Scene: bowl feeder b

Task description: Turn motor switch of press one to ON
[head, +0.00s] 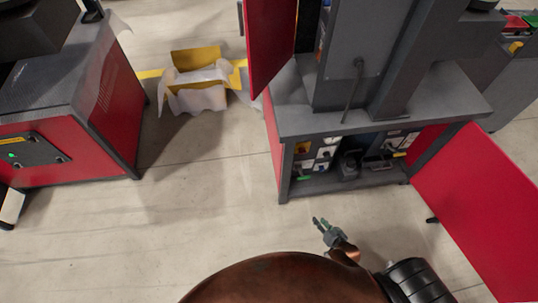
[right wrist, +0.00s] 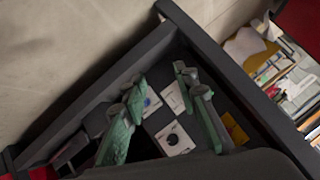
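The press cabinet (head: 390,176) stands open at right in the head view, with small switch plates under its grey top. In the right wrist view, a white plate with a round black knob (right wrist: 174,138) shows between my fingers, with other white plates (right wrist: 172,97) beyond it and a yellow plate (right wrist: 235,128) to the right. I cannot read which is the motor switch or its setting. My right gripper (head: 324,230) is in front of the cabinet's lower left, apart from the plates. Its green-grey fingers (right wrist: 160,80) are spread and empty. My left gripper is out of view.
Red doors stand open at the cabinet's left (head: 270,45) and right (head: 480,215). A grey post (head: 284,180) edges the opening on the left. A yellow box with white lining (head: 197,82) lies on the floor behind. Another red machine (head: 75,150) stands left. The floor between is clear.

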